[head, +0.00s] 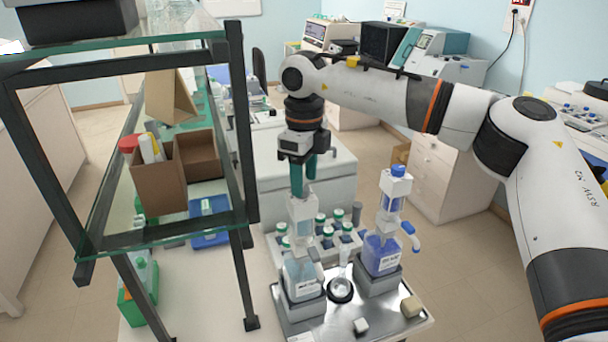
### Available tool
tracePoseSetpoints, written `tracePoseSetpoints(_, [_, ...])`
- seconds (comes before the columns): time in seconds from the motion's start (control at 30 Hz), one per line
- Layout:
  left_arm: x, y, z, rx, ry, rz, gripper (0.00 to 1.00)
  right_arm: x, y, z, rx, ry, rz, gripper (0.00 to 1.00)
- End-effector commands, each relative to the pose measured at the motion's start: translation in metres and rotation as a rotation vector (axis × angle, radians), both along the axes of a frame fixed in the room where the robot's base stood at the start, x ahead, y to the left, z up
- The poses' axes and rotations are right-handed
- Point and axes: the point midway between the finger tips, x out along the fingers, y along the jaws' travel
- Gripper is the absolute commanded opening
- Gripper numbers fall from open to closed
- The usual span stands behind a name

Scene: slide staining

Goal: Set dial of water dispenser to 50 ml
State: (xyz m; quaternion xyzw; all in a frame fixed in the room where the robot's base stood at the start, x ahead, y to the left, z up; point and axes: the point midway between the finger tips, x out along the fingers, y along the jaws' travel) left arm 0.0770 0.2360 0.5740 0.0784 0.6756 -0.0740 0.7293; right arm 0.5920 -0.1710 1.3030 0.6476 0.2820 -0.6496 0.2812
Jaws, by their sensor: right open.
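Two bottle-top dispensers stand on a metal tray (378,325). The left one, with pale, clear liquid, looks like the water dispenser (303,278); its label is too small to read. My right gripper (303,190) points down over this dispenser's top, with its teal fingers at or just above the head. The fingers hide the top, and I cannot tell whether they touch it. The dial and its setting cannot be made out. The other dispenser (382,252) holds blue-violet liquid and has a blue cap and spout. My left gripper is out of view.
A small glass flask (341,288) stands between the dispensers. Several green-capped bottles (321,232) stand behind them. A dark-framed glass shelf (240,130) with brown boxes (172,178) rises close on the left.

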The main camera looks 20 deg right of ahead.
Motion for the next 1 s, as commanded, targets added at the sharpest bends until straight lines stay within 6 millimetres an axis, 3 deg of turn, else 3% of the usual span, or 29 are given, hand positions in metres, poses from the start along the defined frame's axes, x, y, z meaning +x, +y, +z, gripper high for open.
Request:
tracePoseSetpoints(0.2, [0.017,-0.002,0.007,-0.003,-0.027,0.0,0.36,0.0,0.0,-0.015,0.001,0.0,-0.001,0.49])
tracePoseSetpoints(0.47, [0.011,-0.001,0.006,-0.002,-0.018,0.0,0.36,0.0,0.0,-0.017,0.001,-0.001,0.0,0.49])
tracePoseSetpoints(0.73, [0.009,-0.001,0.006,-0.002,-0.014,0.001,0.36,0.0,0.0,-0.016,0.001,-0.001,0.0,0.07])
tracePoseSetpoints(1.0, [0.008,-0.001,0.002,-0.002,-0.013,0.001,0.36,0.0,0.0,-0.017,0.001,-0.001,-0.023,0.04])
